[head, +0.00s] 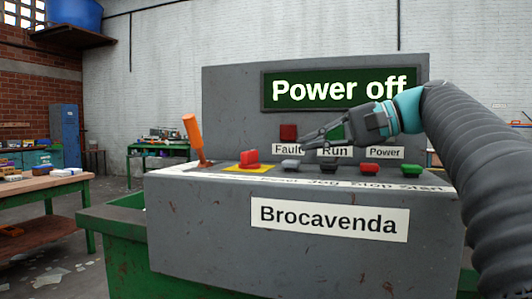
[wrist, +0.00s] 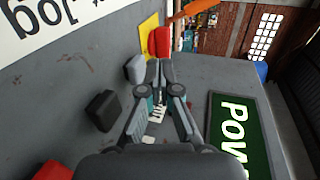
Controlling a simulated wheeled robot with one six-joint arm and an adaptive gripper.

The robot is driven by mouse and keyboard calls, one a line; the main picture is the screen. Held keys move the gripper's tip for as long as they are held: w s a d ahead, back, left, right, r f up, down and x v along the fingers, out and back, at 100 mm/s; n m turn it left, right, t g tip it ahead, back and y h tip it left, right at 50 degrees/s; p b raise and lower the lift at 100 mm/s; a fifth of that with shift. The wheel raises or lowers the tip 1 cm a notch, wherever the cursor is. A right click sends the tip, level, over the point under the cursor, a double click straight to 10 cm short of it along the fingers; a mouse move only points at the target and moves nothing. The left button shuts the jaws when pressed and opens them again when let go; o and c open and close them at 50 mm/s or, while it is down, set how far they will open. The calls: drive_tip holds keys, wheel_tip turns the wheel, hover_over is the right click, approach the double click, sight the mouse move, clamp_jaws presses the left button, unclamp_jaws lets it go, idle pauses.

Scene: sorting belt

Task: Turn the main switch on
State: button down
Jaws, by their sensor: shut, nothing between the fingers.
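The grey control panel (head: 180,205) carries a display (head: 340,89) reading "Power off". A red switch (head: 249,157) on a yellow plate (head: 238,168) sits on the left of its top; it also shows in the wrist view (wrist: 161,41). An orange lever (head: 194,138) stands farther left, tilted, and shows at the top of the wrist view (wrist: 195,9). I cannot read a label naming the main switch. My gripper (head: 306,140) is shut and empty above the panel, right of the red switch and apart from it. It partly hides the lamp row.
Grey (head: 291,164), black (head: 329,167), red (head: 369,168) and green (head: 411,169) buttons line the panel top right of the red switch. A red lamp (head: 288,132) stands above "Fault". A workbench (head: 45,190) is at the left. Space above the orange lever is clear.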

sight(250, 159)
drive_tip(key=shift+w+a, duration=0.15)
drive_tip(key=shift+w, duration=0.2)
drive_tip(key=shift+w+a+f, duration=0.1)
drive_tip(key=shift+w+a, duration=0.05)
drive_tip(key=shift+a, duration=0.2)
drive_tip(key=x, duration=0.9)
drive_tip(key=shift+b, duration=0.3)
